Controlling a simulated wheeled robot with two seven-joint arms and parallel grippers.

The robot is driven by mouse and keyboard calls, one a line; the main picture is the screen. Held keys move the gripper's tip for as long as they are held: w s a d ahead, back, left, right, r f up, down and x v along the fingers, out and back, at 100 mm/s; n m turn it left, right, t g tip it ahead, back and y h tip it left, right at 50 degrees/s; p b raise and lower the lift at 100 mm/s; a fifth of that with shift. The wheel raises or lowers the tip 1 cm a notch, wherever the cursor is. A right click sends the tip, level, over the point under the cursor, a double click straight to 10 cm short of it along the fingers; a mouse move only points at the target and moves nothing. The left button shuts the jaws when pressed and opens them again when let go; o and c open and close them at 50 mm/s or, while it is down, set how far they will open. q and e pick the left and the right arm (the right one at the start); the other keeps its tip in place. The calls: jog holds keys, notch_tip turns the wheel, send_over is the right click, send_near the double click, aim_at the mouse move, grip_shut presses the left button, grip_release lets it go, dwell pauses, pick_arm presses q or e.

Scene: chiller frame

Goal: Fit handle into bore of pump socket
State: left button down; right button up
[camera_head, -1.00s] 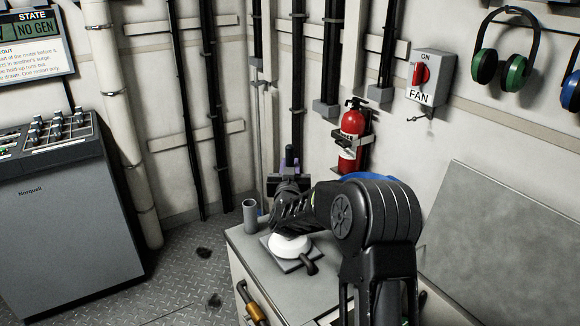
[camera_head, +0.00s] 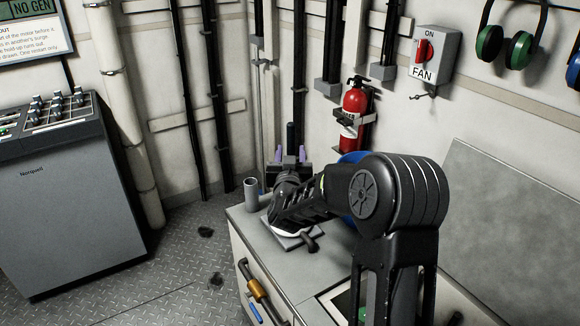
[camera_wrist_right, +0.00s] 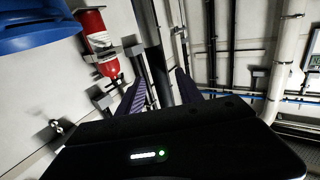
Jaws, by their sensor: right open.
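The pump shows on the bench top as a white dome (camera_head: 284,231) on a grey plate, mostly behind my right forearm. A short dark grey stub (camera_head: 311,243), which looks like the pump socket, sticks out at its front right; its bore cannot be made out. My right gripper (camera_head: 290,154) is beyond the pump, with its two purple fingers apart and pointing up. I cannot identify the loose handle with certainty; a dark bar with a gold grip (camera_head: 258,290) is on the bench front.
An open grey tube (camera_head: 251,193) stands at the bench's back left corner. A red extinguisher (camera_head: 354,104) hangs on the wall behind, and a round blue object (camera_head: 353,158) is partly hidden by my arm. A grey console (camera_head: 75,200) stands left; floor between is mostly clear.

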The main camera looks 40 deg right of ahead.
jog(key=v, duration=0.6)
jog(key=shift+s+a, duration=0.15)
jog(key=shift+s, duration=0.05)
dwell(0.5)
jog(key=w+a+f+n+g+y, duration=0.1)
jog(key=a+f+y, duration=0.2)
jog(key=a+f, duration=0.35)
jog(key=a+f+n+y, duration=0.2)
jog(key=a+f+y, duration=0.15)
jog(key=f, duration=0.55)
jog(key=s+a+f+n+g+y, duration=0.1)
jog(key=s+a+f+g+y, duration=0.15)
jog(key=a+f, duration=0.5)
jog(key=s+a+f+n+g+y, duration=0.15)
jog(key=s+a+f, duration=0.25)
jog(key=a+f, duration=0.4)
jog(key=s+a+f+g+y, duration=0.1)
jog(key=s+a+f, duration=0.3)
jog(key=s, duration=0.4)
jog(key=s+a+f+g+y, duration=0.2)
jog(key=s+a+f+g, duration=0.2)
jog(key=s, duration=0.3)
jog(key=s+a+f+g+y, duration=0.2)
jog(key=s+a+f, duration=0.3)
jog(key=s, duration=0.3)
jog(key=shift+s+a+n+g, duration=0.35)
jog(key=shift+a+g, duration=0.25)
jog(key=shift+a, duration=0.05)
